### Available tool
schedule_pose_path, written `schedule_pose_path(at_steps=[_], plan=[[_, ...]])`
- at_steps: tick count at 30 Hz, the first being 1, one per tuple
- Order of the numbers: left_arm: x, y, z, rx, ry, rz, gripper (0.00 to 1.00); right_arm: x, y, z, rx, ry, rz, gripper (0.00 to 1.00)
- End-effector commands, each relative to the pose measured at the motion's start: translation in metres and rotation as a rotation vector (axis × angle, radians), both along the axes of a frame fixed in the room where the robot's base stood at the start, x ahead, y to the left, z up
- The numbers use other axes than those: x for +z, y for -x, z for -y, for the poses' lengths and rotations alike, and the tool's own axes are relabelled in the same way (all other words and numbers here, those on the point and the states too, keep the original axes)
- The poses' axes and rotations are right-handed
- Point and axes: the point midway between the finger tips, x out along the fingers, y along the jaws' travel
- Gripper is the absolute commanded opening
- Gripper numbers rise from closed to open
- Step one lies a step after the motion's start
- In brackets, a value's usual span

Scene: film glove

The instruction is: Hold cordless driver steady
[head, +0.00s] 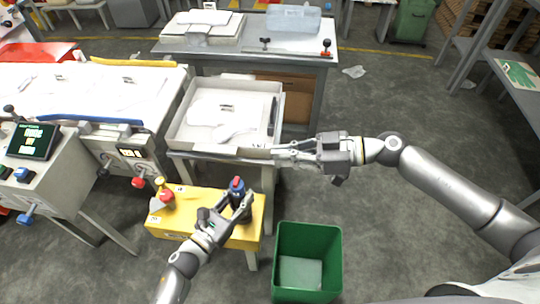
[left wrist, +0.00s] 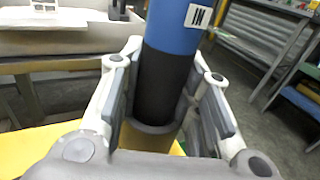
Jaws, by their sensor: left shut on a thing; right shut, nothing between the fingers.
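The cordless driver (head: 237,188) stands upright at the right end of a yellow bench, with a blue body and a red top. In the left wrist view the driver (left wrist: 172,45) shows a blue upper part with a white "IN" label and a black lower part; its top is out of that view. My left gripper (head: 235,208) is shut around the lower part, a finger on each side, and it fills the left wrist view (left wrist: 165,100). My right gripper (head: 284,153) is shut and empty at the near right edge of the white tray.
The yellow bench (head: 183,227) also bears a red-and-yellow knob (head: 166,197) at its left end. A green bin (head: 308,232) stands on the floor at right. The white tray (head: 185,138) lies behind the bench, with a control box (head: 31,150) at left.

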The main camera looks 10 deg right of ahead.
Motion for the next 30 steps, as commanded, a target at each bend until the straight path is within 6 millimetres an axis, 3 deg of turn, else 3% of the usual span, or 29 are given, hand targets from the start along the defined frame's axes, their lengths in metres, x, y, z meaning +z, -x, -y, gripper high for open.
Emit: schedule_pose_path(at_steps=[12,13,18,30], plan=[[0.0001,-0.0003,-0.0004,0.001,-0.001,0.001,0.0,0.0007,0.0007,0.0019,0.0,0.0,0.0,0.0],[0.0001,-0.0003,-0.0004,0.001,-0.001,0.001,0.34,0.0007,0.0007,0.0019,0.0,0.0,0.0,0.0],[0.0,-0.0003,-0.0004,0.001,0.0,0.0,0.56,0.0007,0.0006,0.0018,0.0,-0.001,0.0,0.0],[-0.0008,0.0036,-0.0043,0.001,-0.001,-0.001,0.56,0.0006,0.0005,0.0017,0.0,-0.001,0.0,0.0]])
